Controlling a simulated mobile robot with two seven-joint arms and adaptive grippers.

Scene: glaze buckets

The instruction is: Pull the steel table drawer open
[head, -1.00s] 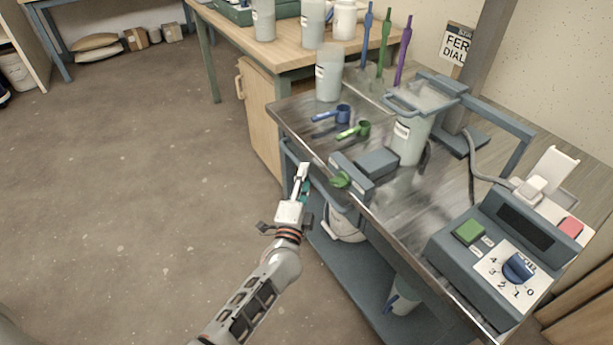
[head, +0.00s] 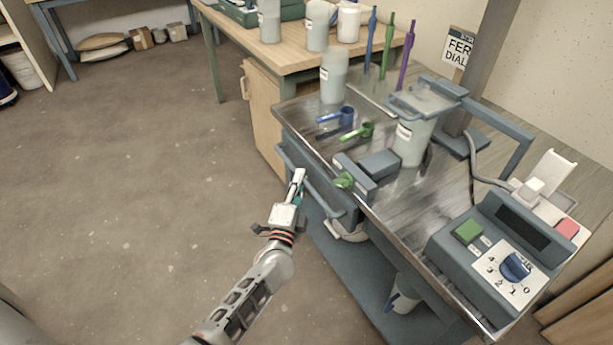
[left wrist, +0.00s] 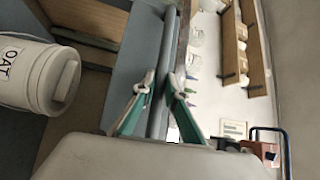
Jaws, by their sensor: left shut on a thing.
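The steel table (head: 420,222) stands right of centre in the head view. Its blue-grey drawer (head: 337,196) is under the left edge of the top and seems to stand a little out from it. A long bar handle (head: 306,182) runs along the drawer front. My left gripper (head: 298,176) is at this handle, shut on it. In the left wrist view the two green-sided fingers (left wrist: 160,90) lie on either side of the grey bar. The inside of the drawer is not clearly visible. My right gripper is not in view.
A white tub (left wrist: 45,75) sits below the drawer. The floor left of the table is clear.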

